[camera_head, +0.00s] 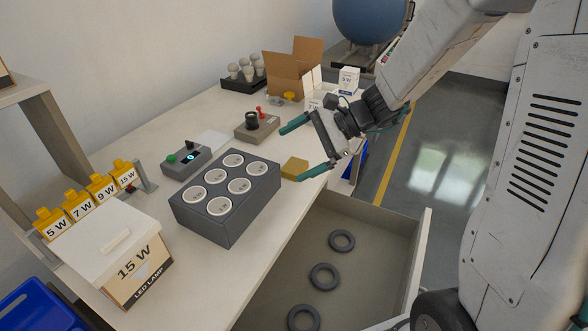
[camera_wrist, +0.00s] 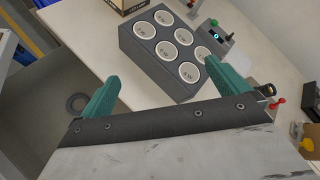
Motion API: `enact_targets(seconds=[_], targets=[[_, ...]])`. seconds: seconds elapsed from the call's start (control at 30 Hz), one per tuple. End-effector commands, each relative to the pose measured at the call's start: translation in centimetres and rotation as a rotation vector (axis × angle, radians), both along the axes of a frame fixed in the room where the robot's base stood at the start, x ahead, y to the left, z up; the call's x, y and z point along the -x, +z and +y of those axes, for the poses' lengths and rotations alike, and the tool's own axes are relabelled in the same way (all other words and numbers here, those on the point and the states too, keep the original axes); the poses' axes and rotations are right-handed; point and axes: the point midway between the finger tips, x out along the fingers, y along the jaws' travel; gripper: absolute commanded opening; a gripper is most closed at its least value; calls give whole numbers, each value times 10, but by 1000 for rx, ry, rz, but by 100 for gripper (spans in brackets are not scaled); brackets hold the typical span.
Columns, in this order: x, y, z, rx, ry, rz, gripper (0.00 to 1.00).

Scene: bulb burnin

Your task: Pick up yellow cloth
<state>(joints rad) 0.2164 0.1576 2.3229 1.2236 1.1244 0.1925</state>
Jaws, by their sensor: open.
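The yellow cloth (camera_head: 294,168) is a small folded square pad on the workbench, near its front edge and just right of the grey block of round sockets (camera_head: 225,196). My gripper (camera_head: 291,154) is open and empty. In the head view its lower finger overlaps the cloth's right side; I cannot tell whether they touch. In the wrist view my gripper (camera_wrist: 160,72) has its two green fingers spread wide, with the socket block (camera_wrist: 163,52) beyond them. The cloth is not visible in the wrist view.
An open drawer (camera_head: 420,262) with dark rings (camera_head: 324,277) juts out below the bench edge. A control box (camera_head: 187,160) and a box with a red lever (camera_head: 257,126) stand behind. A cardboard box (camera_head: 290,75) and white cartons (camera_head: 348,80) stand farther back.

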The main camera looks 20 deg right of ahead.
Motion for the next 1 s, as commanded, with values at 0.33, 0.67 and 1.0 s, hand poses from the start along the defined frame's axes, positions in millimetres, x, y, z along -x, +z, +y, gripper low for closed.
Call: enact_targets(seconds=[0.33,0.67,1.0], targets=[[-101,-103,-59,-285,-535,258,100],[-130,-160,-94,-389,-777,360,100],[-150,-174,-74,-393,-784,362,100]])
